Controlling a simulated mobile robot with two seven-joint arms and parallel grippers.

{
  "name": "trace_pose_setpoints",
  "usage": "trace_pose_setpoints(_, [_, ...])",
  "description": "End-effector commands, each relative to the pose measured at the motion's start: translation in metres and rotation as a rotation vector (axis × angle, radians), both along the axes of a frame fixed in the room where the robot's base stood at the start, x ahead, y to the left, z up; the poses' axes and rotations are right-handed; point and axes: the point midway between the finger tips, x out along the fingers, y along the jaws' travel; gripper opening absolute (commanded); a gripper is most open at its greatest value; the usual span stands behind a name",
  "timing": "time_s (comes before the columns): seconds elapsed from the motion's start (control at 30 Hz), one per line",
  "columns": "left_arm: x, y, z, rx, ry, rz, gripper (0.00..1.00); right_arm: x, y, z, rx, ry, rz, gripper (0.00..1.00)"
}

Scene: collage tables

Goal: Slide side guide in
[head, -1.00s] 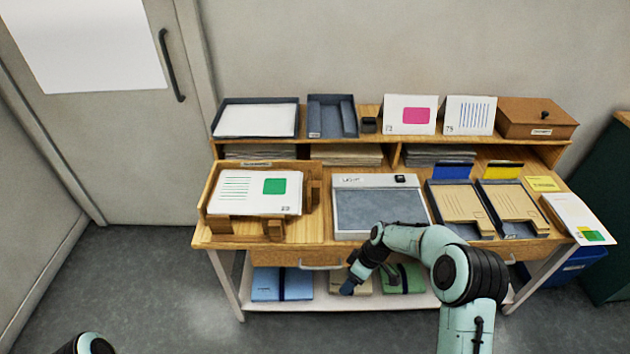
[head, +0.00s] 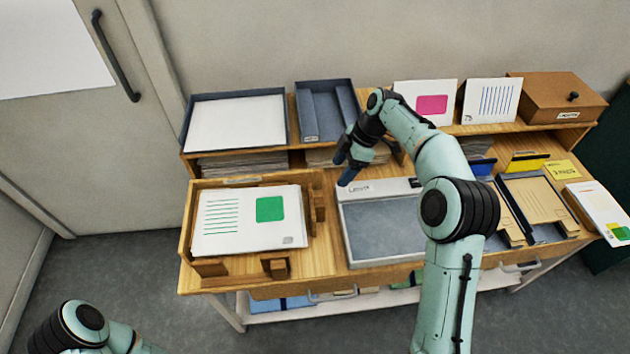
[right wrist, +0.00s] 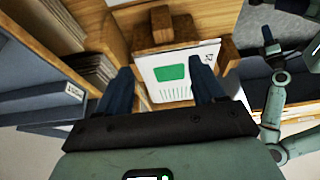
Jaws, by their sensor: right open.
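A wooden tray (head: 187,226) on the left of the table holds a stack of printed sheets (head: 235,222) with a green square. The wooden side guide (head: 318,200) stands at the tray's right; it shows at the top of the right wrist view (right wrist: 180,33). A wooden front guide (head: 275,267) stands at the near edge. My right gripper (head: 346,172) is open and empty, above the back of the table, right of the side guide. In the right wrist view its fingers (right wrist: 165,85) frame the sheets, apart from them. My left arm shows at lower left; its fingers are not clear.
A grey light pad (head: 385,235) lies right of the tray. Dark trays (head: 322,112) and (head: 190,130), picture cards (head: 432,104) and a brown box (head: 556,98) stand on the raised shelf behind. Envelope trays (head: 535,205) are at right.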

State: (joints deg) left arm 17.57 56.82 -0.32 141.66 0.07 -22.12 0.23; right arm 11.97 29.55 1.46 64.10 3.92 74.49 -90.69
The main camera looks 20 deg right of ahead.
Motion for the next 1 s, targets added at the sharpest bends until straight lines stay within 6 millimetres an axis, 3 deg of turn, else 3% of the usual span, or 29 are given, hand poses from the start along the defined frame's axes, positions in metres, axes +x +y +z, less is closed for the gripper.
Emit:
trace_pose_setpoints(0.17, [-0.004, 0.0, -0.004, 0.0, 0.006, 0.0, 0.0, 0.0, 0.006, -0.018, 0.001, 0.004, 0.0, 0.68])
trace_pose_setpoints(0.63, [-0.009, 0.0, -0.012, 0.0, 0.011, 0.0, 0.0, 0.009, 0.041, -0.103, 0.0, 0.005, 0.0, 0.68])
trace_pose_setpoints(0.8, [-0.009, 0.0, -0.012, 0.0, 0.01, 0.001, 0.0, 0.011, 0.048, -0.119, 0.001, 0.003, -0.001, 0.68])
trace_pose_setpoints(1.0, [-0.009, 0.0, -0.012, 0.0, 0.01, 0.0, 0.0, 0.012, 0.05, -0.124, 0.0, 0.001, -0.002, 0.68])
